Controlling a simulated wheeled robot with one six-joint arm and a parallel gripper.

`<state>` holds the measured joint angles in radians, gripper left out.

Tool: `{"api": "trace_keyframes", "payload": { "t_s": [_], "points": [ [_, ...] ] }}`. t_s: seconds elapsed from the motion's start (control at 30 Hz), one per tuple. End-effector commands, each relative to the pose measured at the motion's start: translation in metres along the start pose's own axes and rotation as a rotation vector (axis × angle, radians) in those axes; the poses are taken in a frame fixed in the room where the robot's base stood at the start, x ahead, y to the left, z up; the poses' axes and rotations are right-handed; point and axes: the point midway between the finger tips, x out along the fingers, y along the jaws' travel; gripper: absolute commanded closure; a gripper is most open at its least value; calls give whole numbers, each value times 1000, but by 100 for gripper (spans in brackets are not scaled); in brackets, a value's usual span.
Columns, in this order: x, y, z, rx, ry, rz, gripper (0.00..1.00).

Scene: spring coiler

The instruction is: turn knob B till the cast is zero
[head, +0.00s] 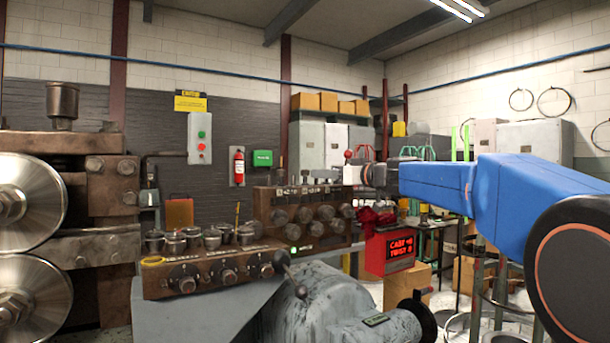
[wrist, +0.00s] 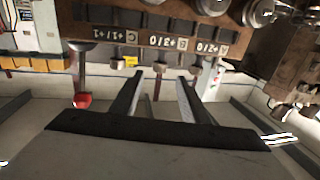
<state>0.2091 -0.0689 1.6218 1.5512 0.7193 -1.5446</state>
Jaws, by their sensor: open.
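My gripper (wrist: 160,80) is open, with a gap between its two dark fingers. In the head view it (head: 350,175) is at the right end of the roller block (head: 262,212). The wrist view is upside down. It shows labels A (wrist: 209,47), B (wrist: 170,42) and C (wrist: 108,37) on the block's edge, with small knobs beside them. Knob B (wrist: 160,66) seems to lie between the fingertips in the picture; I see no contact. The red display (head: 399,248) shows a CAST line and a TWIST line; the cast figure is too small to read surely.
A red-balled lever (wrist: 82,99) stands beside the fingers in the wrist view. A nearer roller block with dark knobs (head: 228,275) and a grey machine housing (head: 325,305) are in front. Large steel rollers (head: 28,205) stand at the left.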

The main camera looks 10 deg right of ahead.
Motion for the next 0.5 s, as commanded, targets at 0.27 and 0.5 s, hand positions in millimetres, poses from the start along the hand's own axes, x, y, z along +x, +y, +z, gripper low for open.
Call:
{"api": "trace_keyframes", "payload": {
  "t_s": [0.27, 0.5],
  "points": [
    [51, -1, 1, 1, -2, -3, 58],
    [84, -1, 1, 0, -1, -1, 58]
  ]
}}
